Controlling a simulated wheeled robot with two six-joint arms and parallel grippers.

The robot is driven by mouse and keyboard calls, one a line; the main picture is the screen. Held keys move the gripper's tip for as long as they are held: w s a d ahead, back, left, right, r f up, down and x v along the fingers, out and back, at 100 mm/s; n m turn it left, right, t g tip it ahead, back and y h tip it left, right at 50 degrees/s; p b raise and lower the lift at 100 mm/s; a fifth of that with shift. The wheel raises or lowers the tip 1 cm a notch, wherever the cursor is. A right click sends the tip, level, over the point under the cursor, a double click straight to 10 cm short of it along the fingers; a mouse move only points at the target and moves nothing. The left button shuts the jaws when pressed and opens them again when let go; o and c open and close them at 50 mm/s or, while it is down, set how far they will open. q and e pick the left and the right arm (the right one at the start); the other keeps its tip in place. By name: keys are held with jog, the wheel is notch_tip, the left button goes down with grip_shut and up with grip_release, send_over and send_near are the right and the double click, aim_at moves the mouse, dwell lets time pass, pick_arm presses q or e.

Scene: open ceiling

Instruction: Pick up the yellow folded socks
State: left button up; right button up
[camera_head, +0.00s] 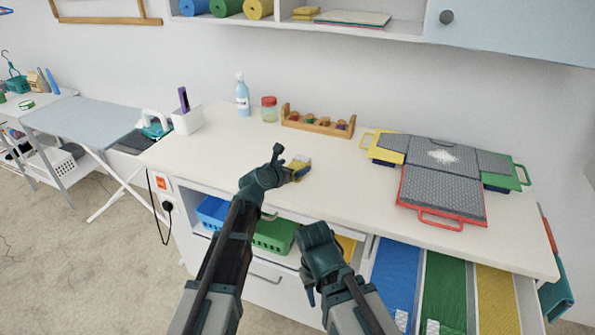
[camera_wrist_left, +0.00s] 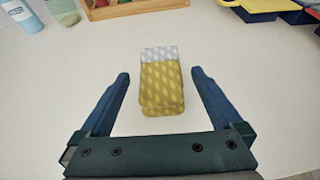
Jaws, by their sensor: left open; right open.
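The yellow folded socks (camera_head: 301,164) lie on the white countertop (camera_head: 215,160), left of the middle. In the left wrist view the socks (camera_wrist_left: 161,92) show a yellow diamond pattern with a pale grey-white band at the far end. My left gripper (camera_head: 286,162) is open and low over the counter. Its two blue fingers (camera_wrist_left: 160,75) stand on either side of the socks, with a visible gap on both sides. My right gripper (camera_head: 311,284) is in front of the counter, below its top, pointing down; its fingers are partly hidden.
A wooden rack (camera_head: 318,122), red-lidded jar (camera_head: 269,110), spray bottle (camera_head: 243,97) and white holder (camera_head: 187,121) stand behind. Grey-topped trays (camera_head: 443,185) cover the right side. An open drawer (camera_head: 447,285) juts out at lower right. The counter around the socks is clear.

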aim_at(296, 165)
pick_arm(q)
jog(key=x, duration=0.3)
jog(key=shift+b, duration=0.4)
jog(key=shift+r, duration=0.1)
jog(key=c, duration=1.3)
jog(key=shift+r, duration=0.1)
notch_tip(296, 165, up, 10)
jog(key=p, duration=1)
